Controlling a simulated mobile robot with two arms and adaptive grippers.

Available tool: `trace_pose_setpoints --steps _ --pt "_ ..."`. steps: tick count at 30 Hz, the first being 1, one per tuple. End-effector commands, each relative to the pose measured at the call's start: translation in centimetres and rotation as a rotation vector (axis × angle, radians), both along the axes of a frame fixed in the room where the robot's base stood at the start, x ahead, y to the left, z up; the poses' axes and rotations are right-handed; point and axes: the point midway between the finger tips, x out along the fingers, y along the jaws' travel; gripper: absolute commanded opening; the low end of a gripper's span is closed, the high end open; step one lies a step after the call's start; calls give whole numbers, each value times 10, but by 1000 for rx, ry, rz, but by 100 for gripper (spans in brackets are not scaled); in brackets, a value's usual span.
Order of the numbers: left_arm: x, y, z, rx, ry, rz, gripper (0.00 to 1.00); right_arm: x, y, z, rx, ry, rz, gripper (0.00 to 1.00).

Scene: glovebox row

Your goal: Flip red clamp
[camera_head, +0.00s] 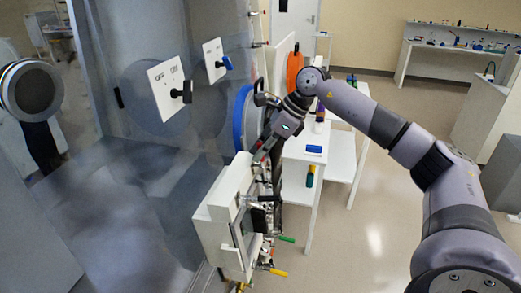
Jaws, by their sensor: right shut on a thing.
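The red clamp (259,156) shows as a small red handle end at the top of the white box-like frame, beside the blue ring. My right gripper (265,151) reaches down to it from the upper right and is shut on it. The gripper and wrist hide most of this clamp, so its exact angle cannot be told. My left gripper is not in view.
The white frame (211,214) carries more clamps, with a green handle (287,239) and a yellow handle (278,272) sticking out right. A blue ring (239,118) and an orange disc (294,70) are on the wall behind. A white table (305,157) stands close right.

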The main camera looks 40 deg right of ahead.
Motion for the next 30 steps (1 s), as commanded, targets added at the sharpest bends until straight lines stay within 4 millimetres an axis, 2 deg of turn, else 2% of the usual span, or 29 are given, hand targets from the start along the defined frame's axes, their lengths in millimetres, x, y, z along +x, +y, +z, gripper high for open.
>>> trace_pose_setpoints --steps 2,3,12,23,26,30 --pt "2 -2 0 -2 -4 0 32 0 0 -1 1 4 1 0" --pt "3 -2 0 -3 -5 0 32 0 0 -1 1 4 1 14" --pt "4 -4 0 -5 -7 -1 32 0 0 0 0 2 1 32" --pt "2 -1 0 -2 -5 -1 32 -2 -3 5 0 -1 -1 32" --pt "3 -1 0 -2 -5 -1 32 -6 -9 17 -1 -3 -2 32" --pt "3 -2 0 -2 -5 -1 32 -16 -21 43 0 -3 -2 32"
